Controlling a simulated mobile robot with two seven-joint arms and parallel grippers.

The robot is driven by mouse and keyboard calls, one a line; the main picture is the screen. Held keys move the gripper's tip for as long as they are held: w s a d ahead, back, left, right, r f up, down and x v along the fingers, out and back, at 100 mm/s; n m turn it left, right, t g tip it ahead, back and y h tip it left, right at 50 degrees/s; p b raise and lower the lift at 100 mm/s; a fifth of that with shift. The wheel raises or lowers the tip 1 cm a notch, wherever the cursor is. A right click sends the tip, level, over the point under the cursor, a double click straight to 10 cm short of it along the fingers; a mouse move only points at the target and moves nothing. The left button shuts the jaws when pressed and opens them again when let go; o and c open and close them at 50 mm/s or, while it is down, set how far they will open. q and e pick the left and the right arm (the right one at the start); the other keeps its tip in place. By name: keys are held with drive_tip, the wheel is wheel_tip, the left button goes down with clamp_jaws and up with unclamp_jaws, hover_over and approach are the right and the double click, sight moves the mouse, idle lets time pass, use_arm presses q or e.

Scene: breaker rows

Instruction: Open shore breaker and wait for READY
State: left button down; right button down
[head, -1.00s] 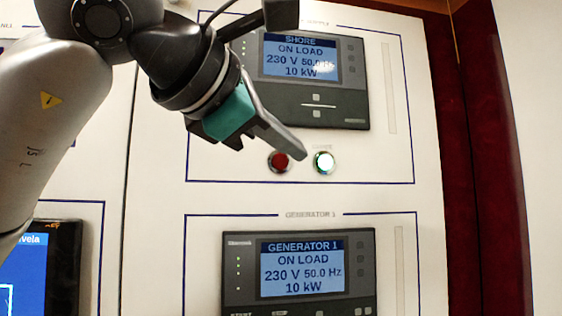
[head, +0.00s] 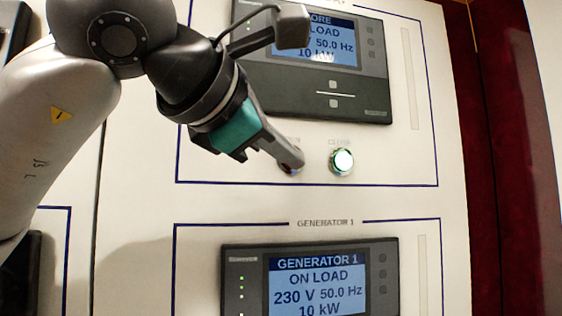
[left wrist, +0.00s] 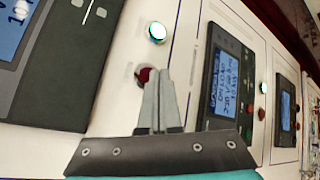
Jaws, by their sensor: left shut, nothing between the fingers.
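The shore panel display (head: 347,50) is partly hidden behind my left wrist camera; "LOAD", "50.0 Hz" and "10 kW" can be read. Below it are two round buttons. The right one, a green-rimmed button (head: 341,161), is lit white-green; it also shows in the left wrist view (left wrist: 157,32). The red button (left wrist: 143,74) is unlit and mostly covered by my left gripper (head: 291,164). The gripper is shut and empty, its fingertips (left wrist: 158,75) in front of the red button. I cannot tell whether they touch it. My right gripper is out of view.
Below is the Generator 1 panel (head: 318,285), reading ON LOAD, 230 V, 50.0 Hz, 10 kW. The white cabinet face (head: 140,200) is flat and clear around the buttons. A dark red strip (head: 487,150) runs along the right.

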use_arm(q)
drive_tip(key=shift+w+d, duration=0.2)
drive_tip(key=shift+d, duration=0.15)
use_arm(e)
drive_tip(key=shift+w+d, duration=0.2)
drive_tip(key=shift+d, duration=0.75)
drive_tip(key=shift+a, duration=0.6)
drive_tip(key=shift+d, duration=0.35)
use_arm(q)
drive_tip(key=shift+w+a, duration=0.1)
drive_tip(key=shift+w, duration=0.05)
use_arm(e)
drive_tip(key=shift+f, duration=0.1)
use_arm(q)
drive_tip(key=shift+w+a, duration=0.1)
drive_tip(key=shift+w, duration=0.2)
